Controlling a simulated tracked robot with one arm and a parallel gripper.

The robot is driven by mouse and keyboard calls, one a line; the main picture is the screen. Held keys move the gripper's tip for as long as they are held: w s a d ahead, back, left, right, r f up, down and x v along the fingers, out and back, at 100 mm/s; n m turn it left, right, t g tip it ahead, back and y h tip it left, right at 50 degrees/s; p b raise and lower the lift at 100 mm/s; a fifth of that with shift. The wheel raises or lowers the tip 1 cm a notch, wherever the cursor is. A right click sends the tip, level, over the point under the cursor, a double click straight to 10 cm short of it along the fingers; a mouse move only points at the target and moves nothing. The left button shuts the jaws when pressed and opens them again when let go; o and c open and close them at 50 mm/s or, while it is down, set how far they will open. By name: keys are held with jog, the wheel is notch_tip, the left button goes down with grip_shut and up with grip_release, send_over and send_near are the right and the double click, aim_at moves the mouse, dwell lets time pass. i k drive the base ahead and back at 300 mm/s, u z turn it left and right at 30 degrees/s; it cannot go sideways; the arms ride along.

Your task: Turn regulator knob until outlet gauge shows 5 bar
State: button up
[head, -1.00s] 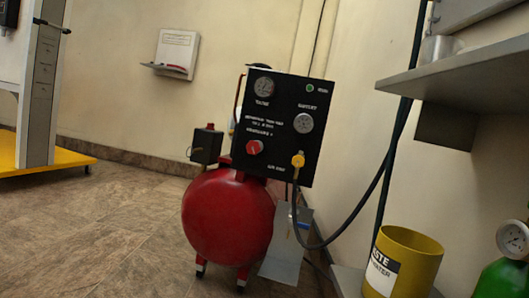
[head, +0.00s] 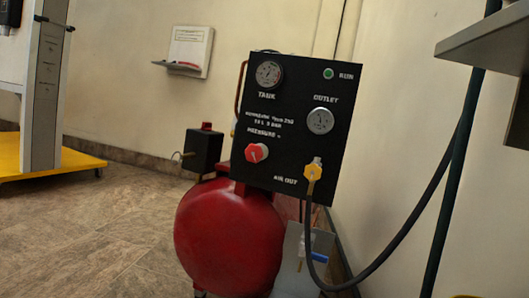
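The red regulator knob (head: 257,152) sits on the lower left of a black control panel (head: 296,90), above a red tank (head: 230,238). The outlet gauge (head: 320,120) is on the panel's right side, above the yellow air-out fitting (head: 313,171). Its face is too small to read. The tank gauge (head: 269,74) is at the upper left, and a green run lamp (head: 328,73) is at the upper right. The panel looks slightly tilted. My gripper is not in view.
A dark hose (head: 410,225) loops from the air-out fitting up to the right. A grey shelf (head: 490,42) juts in at the upper right. A yellow-based stand (head: 70,158) is at the left. The floor (head: 95,225) in front and left is clear.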

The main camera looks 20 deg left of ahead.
aim_at(253, 153)
jog(key=z, duration=0.1)
jog(key=i, duration=0.9)
jog(key=u, duration=0.85)
jog(key=k, duration=0.85)
jog(key=u, duration=0.1)
jog(key=i, duration=1.35)
jog(key=z, duration=0.05)
